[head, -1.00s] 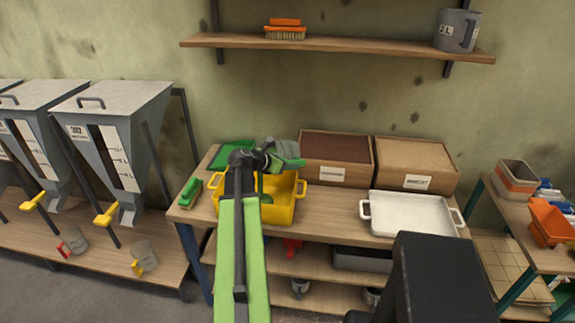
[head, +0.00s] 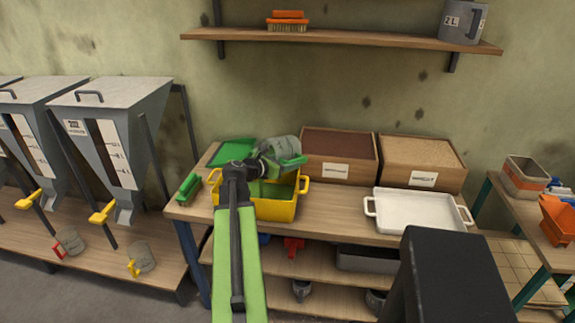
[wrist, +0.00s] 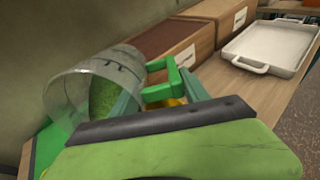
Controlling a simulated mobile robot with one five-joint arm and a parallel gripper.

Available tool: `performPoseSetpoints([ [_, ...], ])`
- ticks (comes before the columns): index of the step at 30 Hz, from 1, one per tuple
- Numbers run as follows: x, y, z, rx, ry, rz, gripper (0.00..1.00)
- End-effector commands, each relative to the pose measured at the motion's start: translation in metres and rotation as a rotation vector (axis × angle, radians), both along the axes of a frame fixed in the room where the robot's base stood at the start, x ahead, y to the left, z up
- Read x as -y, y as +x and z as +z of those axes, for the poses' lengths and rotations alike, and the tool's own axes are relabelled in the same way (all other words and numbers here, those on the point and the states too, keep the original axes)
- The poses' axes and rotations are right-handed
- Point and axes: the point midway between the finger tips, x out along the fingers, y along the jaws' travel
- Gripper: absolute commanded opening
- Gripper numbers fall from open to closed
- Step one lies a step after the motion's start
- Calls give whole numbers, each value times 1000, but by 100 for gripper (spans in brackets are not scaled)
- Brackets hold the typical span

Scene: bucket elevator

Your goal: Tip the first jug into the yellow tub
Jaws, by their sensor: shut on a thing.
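A clear jug (head: 281,148) with a green handle is held above the back of the yellow tub (head: 282,210) on the bench. In the wrist view the jug (wrist: 120,65) is tilted, with green stuff showing inside it. My gripper (head: 268,165) is shut on the jug's green handle (wrist: 160,92). Some green shows inside the tub; whether it is contents or something seen through is unclear. My arm hides part of the tub's left side.
Two wooden boxes, one with dark filling (head: 340,142) and one with tan filling (head: 422,150), stand right of the jug. A white tray (head: 420,225) is at the bench's right. A green brush (head: 189,189) lies left of the tub. Grey hoppers (head: 120,110) stand further left.

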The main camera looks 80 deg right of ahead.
Motion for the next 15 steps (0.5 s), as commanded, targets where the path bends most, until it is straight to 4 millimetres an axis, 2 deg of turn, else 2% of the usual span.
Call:
performPoseSetpoints([
  [2,-1,1,-5,-8,-14,1,0],
  [15,-8,5,0,-83,-136,1,0],
])
